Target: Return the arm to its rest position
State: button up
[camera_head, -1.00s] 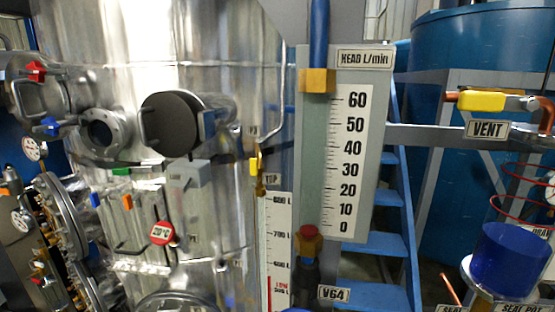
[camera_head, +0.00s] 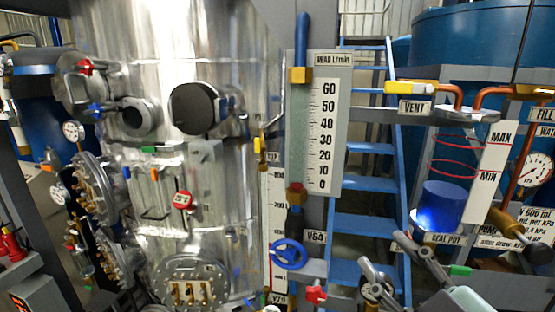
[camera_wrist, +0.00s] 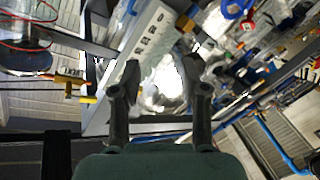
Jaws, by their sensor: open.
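My gripper (camera_head: 384,253) shows at the lower right of the head view, with its two grey fingers pointing up and to the left. In the wrist view my gripper (camera_wrist: 160,68) has its fingers spread apart with nothing between them. It is open and empty. In the head view it appears in front of the blue stair and to the right of the blue handwheel (camera_head: 288,254) and red valve handle (camera_head: 316,295). I see no contact with either. The rest of my arm is mostly out of the head view.
A large shiny vessel (camera_head: 240,190) fills the left. The flow scale panel (camera_head: 341,130) stands at the middle, with a blue stair (camera_head: 368,223) behind. On the right are the blue seal pot (camera_head: 443,205), the yellow vent handle (camera_head: 411,87) and a pressure gauge (camera_head: 537,170).

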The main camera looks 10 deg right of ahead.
jog(key=s+a+f+m+g, duration=0.1)
jog(key=a+f+m, duration=0.1)
jog(key=a+f, duration=0.3)
jog(key=s+a+f+m+g, duration=0.1)
jog(key=a+f, duration=0.5)
jog(key=f, duration=0.7)
jog(key=s+a+f+m+g, duration=0.2)
jog(key=a+f+m, duration=0.3)
jog(key=f, duration=0.4)
jog(key=shift+a+h, duration=0.3)
jog(key=shift+a, duration=0.45)
